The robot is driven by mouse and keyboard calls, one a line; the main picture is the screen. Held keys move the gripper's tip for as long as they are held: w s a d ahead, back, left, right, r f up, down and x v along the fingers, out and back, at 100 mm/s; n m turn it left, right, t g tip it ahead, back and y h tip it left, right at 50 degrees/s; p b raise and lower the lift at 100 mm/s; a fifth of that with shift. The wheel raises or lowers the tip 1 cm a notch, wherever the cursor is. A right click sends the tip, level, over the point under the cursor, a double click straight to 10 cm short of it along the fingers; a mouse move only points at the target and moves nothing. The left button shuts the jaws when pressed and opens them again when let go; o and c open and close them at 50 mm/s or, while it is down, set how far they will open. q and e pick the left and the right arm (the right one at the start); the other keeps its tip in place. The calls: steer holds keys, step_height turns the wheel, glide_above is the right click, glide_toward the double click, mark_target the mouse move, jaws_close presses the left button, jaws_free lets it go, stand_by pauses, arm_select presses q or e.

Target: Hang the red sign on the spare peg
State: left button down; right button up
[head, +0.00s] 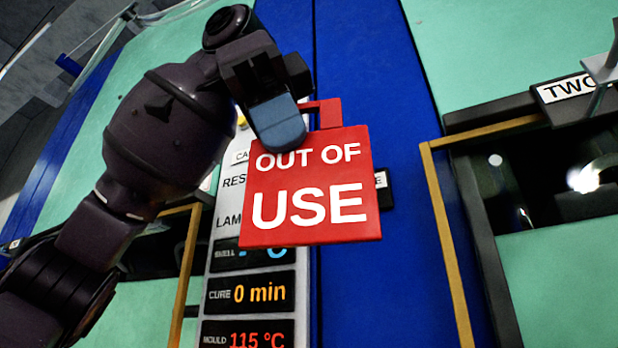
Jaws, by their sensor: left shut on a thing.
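The red sign (312,222) reads "OUT OF USE" in white letters. It is in the middle of the head view, in front of the control panel and the blue column. A red tab or loop (328,112) rises from its top edge. My left gripper (280,125) is at the sign's upper left, shut on the sign near its top. The sign looks nearly upright, slightly tilted. I cannot make out the spare peg; the sign and gripper may cover it. My right gripper is not in view.
A control panel (247,318) with lit displays is behind and below the sign. A blue column (400,270) runs beside it. To the right is a press opening with a yellow frame (450,240) and a "TWO" label (566,88).

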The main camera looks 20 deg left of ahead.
arm_select(q)
steer(key=w+f, duration=0.1)
steer(key=w, duration=0.8)
steer(key=shift+w+f, duration=0.15)
steer(key=shift+f, duration=0.25)
stand_by(1.2)
steer(key=shift+d, duration=0.1)
stand_by(0.5)
steer(key=c, duration=1.2)
jaws_free()
steer(key=shift+c, duration=0.2)
steer(key=shift+o, duration=0.4)
steer(key=shift+s, duration=0.25)
steer(key=shift+w, duration=0.1)
steer(key=shift+r, duration=0.2)
